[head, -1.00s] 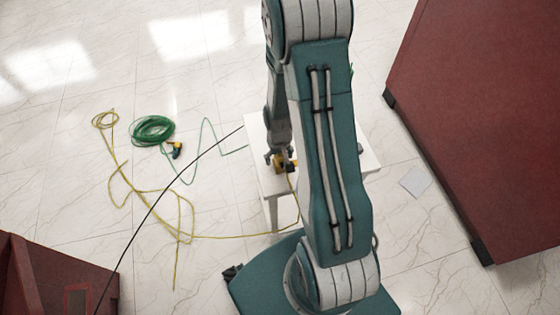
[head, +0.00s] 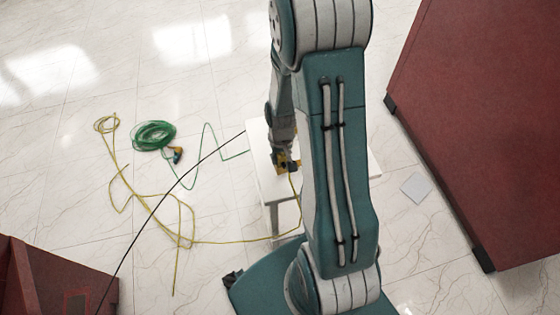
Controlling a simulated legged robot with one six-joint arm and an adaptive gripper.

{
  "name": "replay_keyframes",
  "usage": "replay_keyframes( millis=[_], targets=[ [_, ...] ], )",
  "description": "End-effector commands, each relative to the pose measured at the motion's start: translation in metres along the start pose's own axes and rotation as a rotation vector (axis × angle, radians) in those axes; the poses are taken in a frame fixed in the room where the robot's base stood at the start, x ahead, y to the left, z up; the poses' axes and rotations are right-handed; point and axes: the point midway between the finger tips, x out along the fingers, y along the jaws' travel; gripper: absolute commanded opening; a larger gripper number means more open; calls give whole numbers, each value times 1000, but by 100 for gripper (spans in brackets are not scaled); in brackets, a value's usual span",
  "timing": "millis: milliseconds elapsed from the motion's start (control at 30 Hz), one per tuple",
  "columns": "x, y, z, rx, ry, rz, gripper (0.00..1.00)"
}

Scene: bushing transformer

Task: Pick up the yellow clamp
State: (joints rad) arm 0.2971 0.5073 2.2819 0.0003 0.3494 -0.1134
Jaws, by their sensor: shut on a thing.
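The yellow clamp (head: 281,168) is small and partly hidden by my gripper (head: 284,157). It is at the left part of the white table (head: 262,183), with a yellow cable running down from it. My gripper points down over the clamp and is shut on it. I cannot tell whether the clamp touches the tabletop. My arm covers much of the table.
A yellow cable (head: 180,238) lies looped on the floor at left. A green cable coil (head: 153,136) with a yellow-and-dark clamp (head: 177,154) lies nearby. A black cable (head: 160,197) crosses the view. Red cabinets stand at right (head: 480,130) and lower left (head: 60,285).

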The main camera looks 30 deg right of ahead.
Motion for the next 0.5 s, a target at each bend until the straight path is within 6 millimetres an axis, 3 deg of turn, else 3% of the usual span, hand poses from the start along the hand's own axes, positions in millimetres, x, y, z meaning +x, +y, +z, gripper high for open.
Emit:
replay_keyframes(
  millis=[300,500],
  targets=[
    [-59,28,41,6,3,1,0],
    [-79,56,83,9,0,1,0]
  ],
)
